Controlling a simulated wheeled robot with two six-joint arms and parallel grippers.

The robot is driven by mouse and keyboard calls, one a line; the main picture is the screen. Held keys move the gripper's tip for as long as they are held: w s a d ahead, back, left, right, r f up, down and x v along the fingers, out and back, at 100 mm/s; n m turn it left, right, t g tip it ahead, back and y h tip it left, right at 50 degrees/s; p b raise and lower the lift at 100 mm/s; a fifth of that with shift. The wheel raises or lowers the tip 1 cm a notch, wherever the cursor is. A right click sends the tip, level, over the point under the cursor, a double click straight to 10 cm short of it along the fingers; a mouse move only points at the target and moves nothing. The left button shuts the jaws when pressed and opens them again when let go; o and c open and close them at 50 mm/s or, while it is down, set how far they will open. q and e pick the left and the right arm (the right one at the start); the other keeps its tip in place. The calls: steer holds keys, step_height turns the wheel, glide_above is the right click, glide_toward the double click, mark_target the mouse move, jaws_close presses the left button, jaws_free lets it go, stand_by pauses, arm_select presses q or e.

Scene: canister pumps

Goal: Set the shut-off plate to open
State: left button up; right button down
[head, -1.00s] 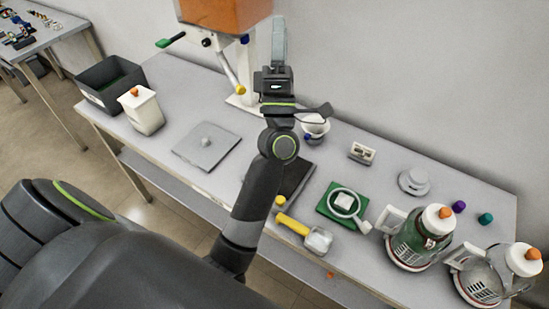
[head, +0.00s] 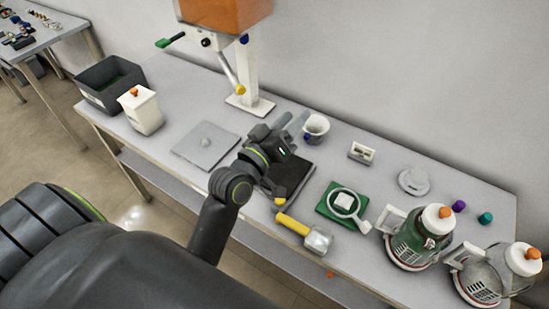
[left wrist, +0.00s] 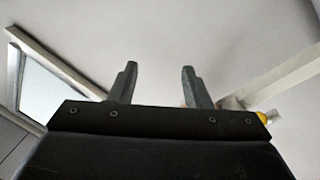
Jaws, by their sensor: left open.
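The hopper with orange contents (head: 225,10) stands on a white post (head: 247,80) at the back of the table. A rod with a green grip (head: 163,43) sticks out to the left below it; this may be the shut-off plate's handle, but I cannot tell its setting. A lever with a yellow end (head: 240,89) hangs from the hopper's underside. My left gripper (head: 292,124) is open and empty, right of and below the post's foot, apart from the hopper. Its two spread fingers (left wrist: 158,85) show in the left wrist view against a pale wall. My right gripper is out of view.
A white cup (head: 316,127) stands close to my left gripper's fingers. Pump jugs (head: 420,238) stand at right. The air before the hopper is clear.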

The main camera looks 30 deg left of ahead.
arm_select(q)
steer(key=s+a+f+m+g, duration=0.1)
steer(key=s+f+g, duration=0.3)
steer(key=f, duration=0.4)
steer(key=shift+s+a+f+m+g+y, duration=0.15)
steer(key=shift+s+f+m+g+y, duration=0.2)
steer(key=shift+m, duration=0.35)
steer(key=shift+f, duration=0.1)
steer(key=s+a+f+m+g+y, duration=0.1)
steer(key=s+a+f+g, duration=0.25)
steer(key=s, duration=0.35)
steer(key=s+a+f+m+g+y, duration=0.1)
steer(key=s+a+f+g+y, duration=0.1)
steer(key=s+f+g, duration=0.35)
steer(key=s+a+f+g+y, duration=0.1)
steer(key=s+a+f+g, duration=0.15)
steer(key=s, duration=0.65)
step_height(320, 180, down, 27)
steer(key=s+a, duration=0.1)
steer(key=a, duration=0.1)
steer(key=s+d+f+g, duration=0.1)
steer(key=s+f+g, duration=0.1)
steer(key=s+f, duration=1.2)
steer(key=shift+s+d+h, duration=0.35)
steer(key=shift+d, duration=0.05)
